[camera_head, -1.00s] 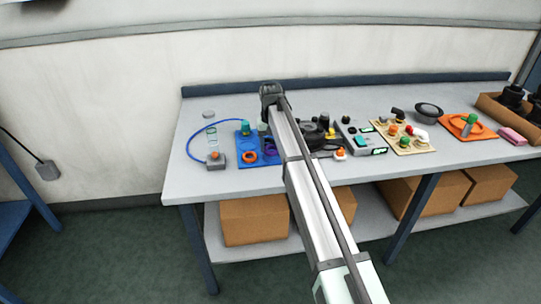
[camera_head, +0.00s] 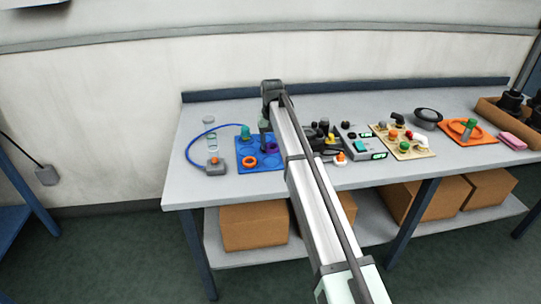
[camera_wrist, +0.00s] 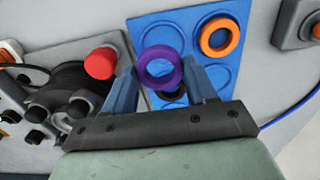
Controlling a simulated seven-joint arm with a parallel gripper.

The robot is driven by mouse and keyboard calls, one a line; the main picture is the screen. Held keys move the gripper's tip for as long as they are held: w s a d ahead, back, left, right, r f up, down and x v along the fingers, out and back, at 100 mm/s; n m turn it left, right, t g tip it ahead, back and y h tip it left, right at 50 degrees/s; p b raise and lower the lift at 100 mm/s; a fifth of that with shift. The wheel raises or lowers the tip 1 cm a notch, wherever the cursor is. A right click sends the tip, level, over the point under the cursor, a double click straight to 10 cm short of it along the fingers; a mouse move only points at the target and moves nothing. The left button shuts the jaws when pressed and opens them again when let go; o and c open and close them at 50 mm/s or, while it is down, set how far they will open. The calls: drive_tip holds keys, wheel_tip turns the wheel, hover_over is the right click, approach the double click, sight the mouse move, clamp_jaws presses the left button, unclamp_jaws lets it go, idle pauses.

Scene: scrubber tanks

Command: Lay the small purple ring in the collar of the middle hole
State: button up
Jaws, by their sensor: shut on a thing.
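The small purple ring (camera_wrist: 160,67) is between the fingertips of my gripper (camera_wrist: 163,78) in the wrist view, and the fingers are shut on it. It also shows as a small purple patch in the head view (camera_head: 271,147), by the right side of the blue tray (camera_head: 243,146). In the wrist view the tray (camera_wrist: 146,31) has shallow round recesses and lies behind the ring. An orange ring (camera_wrist: 220,37) lies in one recess. A dark round thing shows just below the purple ring, partly hidden. I cannot tell which opening is the middle hole with its collar.
A black device (camera_head: 318,132) stands right of the tray, partly hidden by my arm. A red knob (camera_wrist: 101,63) stands close to my gripper. A grey block with an orange button (camera_head: 214,165) and a blue hose (camera_head: 188,152) lie left. A grey switch box (camera_head: 361,142) stands farther right.

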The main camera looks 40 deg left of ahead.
drive_tip(key=w+d+r, duration=0.3)
drive_tip(key=w+r, duration=0.3)
drive_tip(key=w, duration=0.2)
drive_tip(key=w+d+r, duration=0.3)
drive_tip(key=w+r, duration=0.2)
drive_tip(key=w, duration=0.3)
drive_tip(key=shift+s+d+f, duration=0.1)
drive_tip(key=shift+s+f, duration=0.05)
drive_tip(key=shift+f, duration=2.8)
drive_tip(key=shift+f, duration=1.45)
drive_tip(key=o, duration=1.5)
drive_tip(key=shift+r, duration=0.1)
